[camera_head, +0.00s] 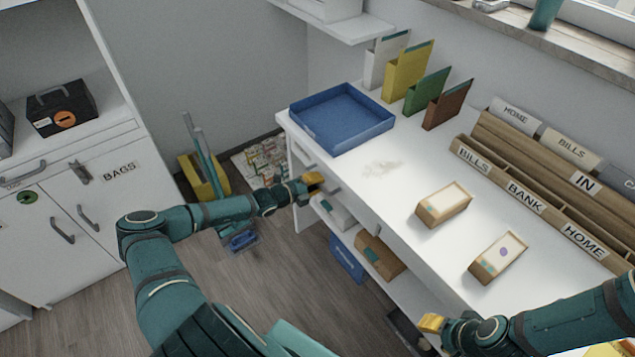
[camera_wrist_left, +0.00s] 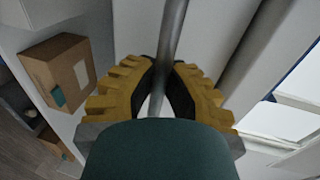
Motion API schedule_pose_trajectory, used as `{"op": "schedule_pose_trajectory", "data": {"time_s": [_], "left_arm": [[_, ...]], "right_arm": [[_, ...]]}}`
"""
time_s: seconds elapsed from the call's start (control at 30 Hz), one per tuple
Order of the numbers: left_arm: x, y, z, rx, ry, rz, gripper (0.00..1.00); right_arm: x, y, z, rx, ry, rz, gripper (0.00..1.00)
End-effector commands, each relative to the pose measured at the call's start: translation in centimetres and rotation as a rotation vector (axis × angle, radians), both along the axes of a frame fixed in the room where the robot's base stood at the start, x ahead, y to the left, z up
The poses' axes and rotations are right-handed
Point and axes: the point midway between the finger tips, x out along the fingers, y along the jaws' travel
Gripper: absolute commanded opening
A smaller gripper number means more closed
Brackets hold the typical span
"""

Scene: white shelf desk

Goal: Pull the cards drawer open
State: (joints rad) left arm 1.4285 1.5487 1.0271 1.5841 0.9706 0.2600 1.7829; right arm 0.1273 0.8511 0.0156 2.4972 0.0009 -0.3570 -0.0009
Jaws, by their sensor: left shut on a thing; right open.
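My left gripper (camera_head: 313,182) is at the front of the white desk, below the blue tray. In the left wrist view its yellow fingers (camera_wrist_left: 160,85) are closed around a grey bar handle (camera_wrist_left: 172,30). The handle's end (camera_head: 334,190) shows beside the gripper in the head view. The gripper and arm hide much of the drawer front, and I can read no cards label. I cannot tell how far the drawer stands out. My right gripper (camera_head: 432,323) is open and empty by the desk's front edge, at the lower right.
A blue tray (camera_head: 342,118) stands at the desk's left end. Two small card boxes (camera_head: 443,205) (camera_head: 497,257) sit on the desktop before a wooden sorter (camera_head: 525,200). A cardboard box (camera_head: 380,255) is on the lower shelf. The floor (camera_head: 290,290) before the desk is clear.

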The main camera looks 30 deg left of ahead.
Motion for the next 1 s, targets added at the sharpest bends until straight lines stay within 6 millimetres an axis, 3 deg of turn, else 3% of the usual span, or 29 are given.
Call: {"op": "schedule_pose_trajectory", "data": {"time_s": [0.27,0.6,1.0], "left_arm": [[-3.0,1.3,0.3,0.002,0.004,0.002,0.0],[-11.1,4.8,0.3,0.004,0.006,0.003,0.0],[-19.9,8.4,0.1,0.003,0.003,0.003,0.0]], "right_arm": [[-0.3,0.0,2.0,0.001,0.008,0.002,0.48],[-1.0,0.1,5.4,0.004,0.023,0.006,0.48],[-0.6,0.1,6.7,0.003,0.015,-0.002,0.48]]}}
